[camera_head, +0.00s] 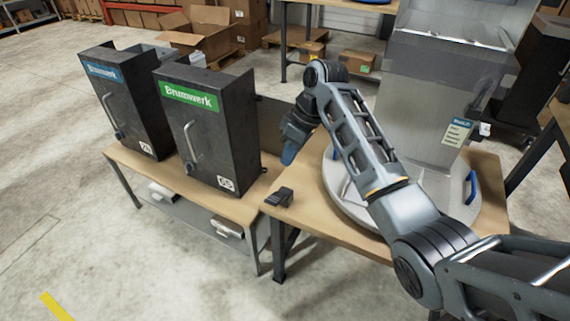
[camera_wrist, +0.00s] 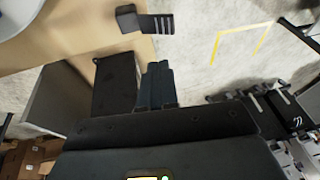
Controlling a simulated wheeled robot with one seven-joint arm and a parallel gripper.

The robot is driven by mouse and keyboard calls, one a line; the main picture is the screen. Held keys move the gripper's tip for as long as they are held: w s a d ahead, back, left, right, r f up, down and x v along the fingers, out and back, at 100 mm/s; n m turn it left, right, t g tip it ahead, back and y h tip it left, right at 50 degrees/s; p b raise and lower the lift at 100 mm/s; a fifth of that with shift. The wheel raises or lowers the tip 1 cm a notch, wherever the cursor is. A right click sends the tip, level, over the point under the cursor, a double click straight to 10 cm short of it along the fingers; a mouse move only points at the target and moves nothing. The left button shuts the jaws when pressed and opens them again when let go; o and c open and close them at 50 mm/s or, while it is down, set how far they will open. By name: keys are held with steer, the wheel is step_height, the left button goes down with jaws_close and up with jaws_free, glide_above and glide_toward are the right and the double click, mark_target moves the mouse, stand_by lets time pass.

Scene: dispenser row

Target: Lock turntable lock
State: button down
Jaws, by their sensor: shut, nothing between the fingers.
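A grey round turntable (camera_head: 343,200) lies on the wooden table, partly hidden behind my arm. Its edge shows at the top left of the wrist view (camera_wrist: 18,14). A small black part (camera_head: 280,197), probably the turntable lock, sits at the table's left front edge. In the wrist view, this black part (camera_wrist: 143,20) has a block and a ribbed arm reaching past the table edge. My gripper (camera_head: 288,158) is above and behind the black part, apart from it. Its dark blue fingers (camera_wrist: 156,66) are shut and empty, pointing toward the part in the wrist view.
Two black Brumwerk dispensers, one blue-labelled (camera_head: 123,105) and one green-labelled (camera_head: 205,130), stand on a bench at left. A grey metal machine (camera_head: 425,110) rises over the turntable. A blue handle (camera_head: 471,187) is at the disc's right. Open floor lies in front.

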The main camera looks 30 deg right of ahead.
glide_toward(271, 203)
steer(key=w+f, duration=0.1)
steer(key=f, duration=0.2)
steer(key=w+f, duration=0.1)
steer(key=f, duration=0.1)
steer(key=shift+w+a, duration=0.15)
steer(key=shift+w, duration=0.25)
steer(key=shift+s+a+f, duration=0.15)
steer(key=shift+a+f, duration=0.1)
steer(key=shift+f, duration=0.5)
steer(key=shift+s+a+f+t+h+p, duration=0.1)
steer(key=shift+s+a+t+h+p, duration=0.15)
steer(key=shift+p, duration=0.25)
steer(key=shift+s+a+f+t+h+p, duration=0.2)
steer(key=shift+a+f+t+h+p, duration=0.2)
steer(key=shift+h+p, duration=0.2)
steer(key=shift+s+a+f+n+t+h, duration=0.15)
steer(key=shift+f+n+t+h, duration=0.1)
steer(key=shift+t+h, duration=0.15)
steer(key=shift+s+a+f+n+t+h, duration=0.15)
steer(key=shift+f+t+h, duration=0.15)
steer(key=shift+h, duration=0.15)
steer(key=shift+f+t+h, duration=0.25)
steer(key=shift+h, duration=0.15)
steer(key=shift+r+p, duration=0.2)
steer(key=shift+p, duration=0.2)
steer(key=shift+r+p, duration=0.65)
